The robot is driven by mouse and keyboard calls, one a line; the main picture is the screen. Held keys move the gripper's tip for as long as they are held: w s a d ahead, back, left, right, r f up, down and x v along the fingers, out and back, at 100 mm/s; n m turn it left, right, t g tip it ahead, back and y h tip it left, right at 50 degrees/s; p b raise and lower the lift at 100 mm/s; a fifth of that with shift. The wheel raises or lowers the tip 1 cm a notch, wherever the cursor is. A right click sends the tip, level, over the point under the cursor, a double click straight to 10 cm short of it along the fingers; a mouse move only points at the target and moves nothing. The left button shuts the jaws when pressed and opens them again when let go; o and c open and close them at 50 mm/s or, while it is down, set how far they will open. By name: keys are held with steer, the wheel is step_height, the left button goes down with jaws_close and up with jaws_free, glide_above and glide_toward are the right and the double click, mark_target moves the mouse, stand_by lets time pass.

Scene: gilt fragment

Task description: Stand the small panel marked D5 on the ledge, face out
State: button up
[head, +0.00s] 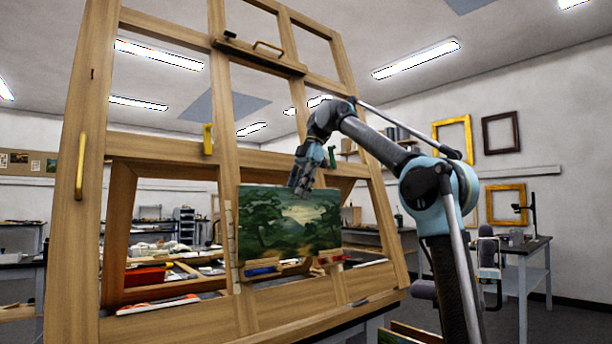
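A small panel (290,224) painted with a dark green landscape and pale sky is upright in the wooden easel frame, painted face toward me. I cannot read a D5 mark on it. Its lower edge is at small wooden supports, one with a blue piece (262,268) and one with a red piece (332,258). My gripper (302,191) points down at the panel's top edge, near its middle. The fingers are small and dark, and I cannot tell whether they grip the panel or only hover by it. The easel's lower ledge (375,299) runs below.
Wooden uprights and crossbars of the easel (228,120) surround the panel. A yellow handle (81,166) is on the left post. A green clamp (332,157) sits close to my wrist. Cluttered benches stand behind, and a table (522,248) stands at right.

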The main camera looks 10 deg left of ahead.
steer(key=v, duration=0.7)
steer(key=shift+r, duration=0.3)
steer(key=shift+w+d, duration=0.15)
steer(key=shift+d, duration=0.1)
